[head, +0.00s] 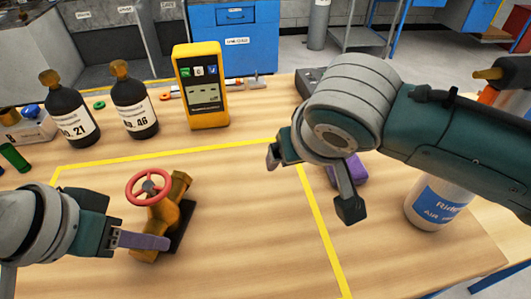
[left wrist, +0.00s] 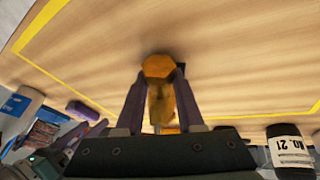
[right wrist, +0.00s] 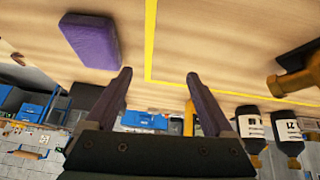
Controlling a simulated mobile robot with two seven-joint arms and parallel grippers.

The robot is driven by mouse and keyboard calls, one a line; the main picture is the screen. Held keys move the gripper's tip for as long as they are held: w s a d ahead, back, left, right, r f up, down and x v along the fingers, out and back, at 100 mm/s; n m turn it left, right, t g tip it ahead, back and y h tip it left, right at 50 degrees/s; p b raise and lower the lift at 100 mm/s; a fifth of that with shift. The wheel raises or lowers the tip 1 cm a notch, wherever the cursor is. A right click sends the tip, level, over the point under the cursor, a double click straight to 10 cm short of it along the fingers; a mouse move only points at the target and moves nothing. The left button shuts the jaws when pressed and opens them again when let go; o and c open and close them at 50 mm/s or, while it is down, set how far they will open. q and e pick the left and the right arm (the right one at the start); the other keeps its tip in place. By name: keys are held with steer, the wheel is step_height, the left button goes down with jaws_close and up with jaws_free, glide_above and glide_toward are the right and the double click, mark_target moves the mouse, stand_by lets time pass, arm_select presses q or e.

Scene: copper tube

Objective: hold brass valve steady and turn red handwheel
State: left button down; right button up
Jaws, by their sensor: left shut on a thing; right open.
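The brass valve (head: 166,215) stands on a dark base inside the yellow-taped area of the table. The red handwheel (head: 149,187) sits on its upper side, facing up and towards me. My left gripper (head: 160,243) is shut on the lower part of the valve body. In the left wrist view the valve (left wrist: 160,90) sits between both fingers. My right gripper (head: 312,182) is open and empty above the table, to the right of the valve and apart from it. The right wrist view shows its two spread fingers (right wrist: 158,90) and part of the valve at the right edge.
A purple block (head: 360,168) lies behind my right gripper. A white-blue bottle (head: 437,203) stands at the right. Dark bottles (head: 68,110) and a yellow meter (head: 201,88) stand behind the taped area. The table right of the valve (head: 255,225) is clear.

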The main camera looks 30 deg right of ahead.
mark_target(149, 185)
steer(key=shift+d, duration=0.1)
stand_by(0.5)
steer(key=a+n+t+y, duration=0.1)
steer(key=a, duration=0.1)
steer(key=s+a+n+t+y, duration=0.1)
steer(key=a, duration=0.1)
steer(key=a+n+y, duration=0.1)
steer(key=a, duration=0.1)
steer(key=shift+s+a+r+n+t, duration=0.3)
steer(key=shift+a+r+n+t, duration=0.1)
steer(key=s+a+r+n+t+y, duration=0.3)
steer(key=s+a+r+n+y, duration=0.3)
steer(key=a, duration=0.3)
steer(key=shift+m, duration=0.4)
steer(key=x, duration=0.8)
steer(key=r+x, duration=0.1)
steer(key=x, duration=0.3)
steer(key=shift+w+f, duration=0.15)
steer(key=shift+w, duration=0.4)
